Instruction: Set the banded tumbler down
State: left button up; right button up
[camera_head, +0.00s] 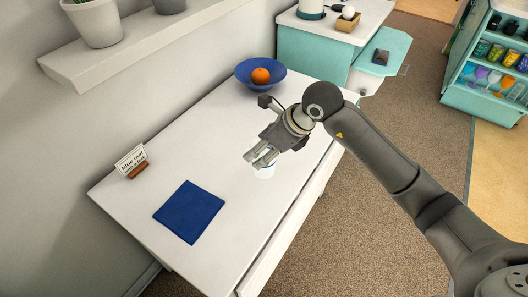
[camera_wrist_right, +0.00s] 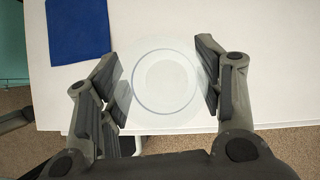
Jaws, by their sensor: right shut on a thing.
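The banded tumbler (camera_wrist_right: 165,84) is clear and round, seen from above between the fingers in the right wrist view. In the head view only a pale part of it with a bluish band (camera_head: 265,173) shows below the fingers. My right gripper (camera_head: 264,158) is shut on it, with one finger on each side. It is over the white table, to the right of the blue mat (camera_head: 189,211). I cannot tell whether the tumbler's base touches the table. The mat also shows at the upper left of the wrist view (camera_wrist_right: 78,30).
A blue bowl (camera_head: 246,83) with an orange (camera_head: 261,75) stands at the table's far end. A small sign (camera_head: 131,161) naming a blue mat stands near the wall. The mat is bare, and the white tabletop (camera_head: 190,150) around it is clear.

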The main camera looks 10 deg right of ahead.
aim_at(267, 148)
jog(key=w+f, duration=0.1)
jog(key=f, duration=0.1)
jog(key=w+d+f, duration=0.1)
jog(key=w, duration=0.1)
jog(key=shift+f, duration=0.4)
jog(key=shift+f+p, duration=0.6)
jog(key=shift+f, duration=0.85)
jog(key=shift+f, duration=0.1)
jog(key=o, duration=1.1)
jog(key=shift+o, duration=0.2)
jog(key=b+v, duration=0.1)
jog(key=v, duration=1.1)
